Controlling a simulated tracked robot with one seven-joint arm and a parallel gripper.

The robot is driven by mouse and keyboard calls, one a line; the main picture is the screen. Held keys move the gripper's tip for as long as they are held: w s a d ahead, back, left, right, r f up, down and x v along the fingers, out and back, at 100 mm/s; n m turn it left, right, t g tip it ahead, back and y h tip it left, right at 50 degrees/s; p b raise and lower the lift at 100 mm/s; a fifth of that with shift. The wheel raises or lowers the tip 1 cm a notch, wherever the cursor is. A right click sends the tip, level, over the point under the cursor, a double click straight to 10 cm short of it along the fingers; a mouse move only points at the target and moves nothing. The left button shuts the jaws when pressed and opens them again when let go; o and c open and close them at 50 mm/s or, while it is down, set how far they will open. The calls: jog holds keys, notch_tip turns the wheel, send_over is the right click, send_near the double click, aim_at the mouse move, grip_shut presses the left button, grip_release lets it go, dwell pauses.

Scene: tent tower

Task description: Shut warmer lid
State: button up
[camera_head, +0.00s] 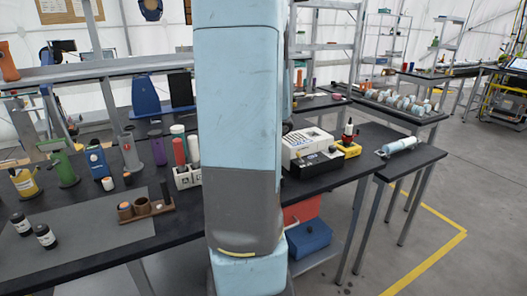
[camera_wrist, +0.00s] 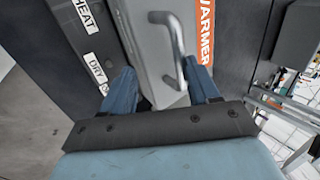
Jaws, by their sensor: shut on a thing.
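A light grey lid-like panel (camera_wrist: 148,42) with a bent metal handle (camera_wrist: 177,45) lies between the labels. My gripper (camera_wrist: 158,72) has one blue finger on each side of this panel and is shut on it. The handle's lower end is close to the right finger. I cannot tell how far the lid stands open. In the head view my arm fills the middle; my gripper and the warmer cannot be made out.
In the head view, a black bench (camera_head: 92,222) holds bottles, cups and a wooden rack (camera_head: 147,210) left of my arm. A white device (camera_head: 307,146) and a yellow block (camera_head: 349,149) stand to the right. Open grey floor (camera_head: 485,165) lies at the far right.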

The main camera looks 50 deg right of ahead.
jog(key=shift+s+a+f, duration=0.15)
jog(key=shift+r, duration=0.2)
jog(key=v, duration=1.3)
jog(key=shift+r, duration=0.2)
jog(key=w+a+r+n+y, duration=0.25)
jog(key=a+n, duration=0.55)
jog(key=a, duration=0.5)
jog(key=w+a+r+n+y, duration=0.1)
jog(key=w+a+r+n, duration=0.15)
jog(key=a+n, duration=0.8)
jog(key=s+a+n, duration=0.4)
jog(key=s+a, duration=0.1)
jog(key=a, duration=0.5)
jog(key=shift+a+r+g+h, duration=0.2)
jog(key=shift+r+g+h, duration=0.15)
jog(key=shift+r+g, duration=0.1)
